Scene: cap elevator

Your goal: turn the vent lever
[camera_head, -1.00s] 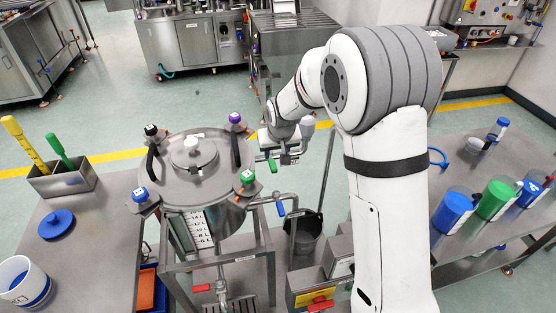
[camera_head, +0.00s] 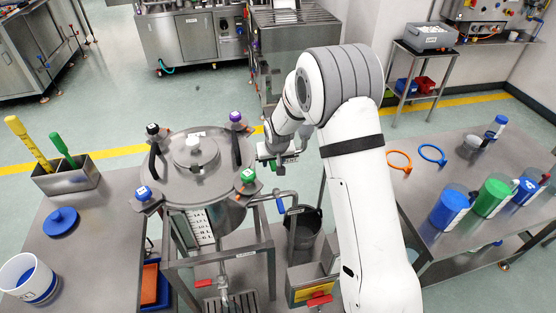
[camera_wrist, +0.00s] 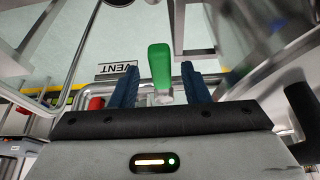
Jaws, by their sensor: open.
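The vent lever has a green handle (camera_wrist: 160,66) and stands between the two blue fingers of my gripper (camera_wrist: 158,85) in the wrist view. The fingers are apart, with a gap on each side of the handle. A "VENT" label (camera_wrist: 120,69) shows just left of the handle. In the head view my gripper (camera_head: 277,162) is at the right side of the steel tank (camera_head: 187,172), close to its lid rim. The lever is not clearly seen there, as my gripper covers that spot.
Knobs in black, purple, blue and green (camera_head: 247,176) ring the tank lid. A blue-handled pipe valve (camera_head: 280,205) sits below my gripper. A grey bucket (camera_head: 302,228) stands right of the tank frame. The right table (camera_head: 430,185) holds coloured cups and rings.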

